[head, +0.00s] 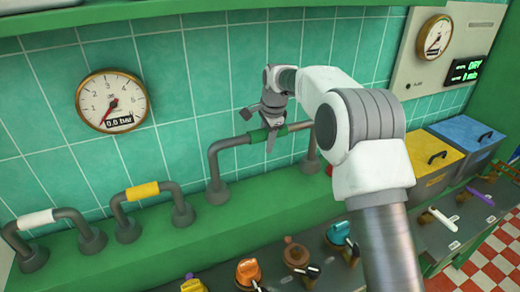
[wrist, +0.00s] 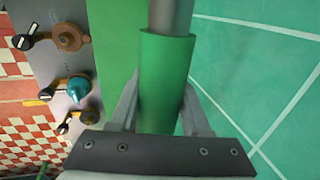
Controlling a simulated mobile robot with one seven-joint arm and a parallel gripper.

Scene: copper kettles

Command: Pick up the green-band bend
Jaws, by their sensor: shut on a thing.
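The green-band bend is a grey U-shaped pipe with a green band (head: 258,136) around its middle, on the green ledge in front of the tiled wall. Its left leg (head: 214,165) comes down to a grey socket; its right leg is partly behind my arm. My gripper (head: 270,138) is shut on the green band from above. In the wrist view the band (wrist: 165,85) lies between the two fingers of my gripper (wrist: 160,108). I see no clear gap under the left leg.
A yellow-band bend (head: 142,192) and a white-band bend (head: 37,219) stand to the left on the ledge (head: 255,195). A pressure gauge (head: 112,101) hangs on the wall. Several knobs, including an orange one (head: 248,271), are in front. Blue (head: 465,132) and yellow (head: 428,153) bins stand right.

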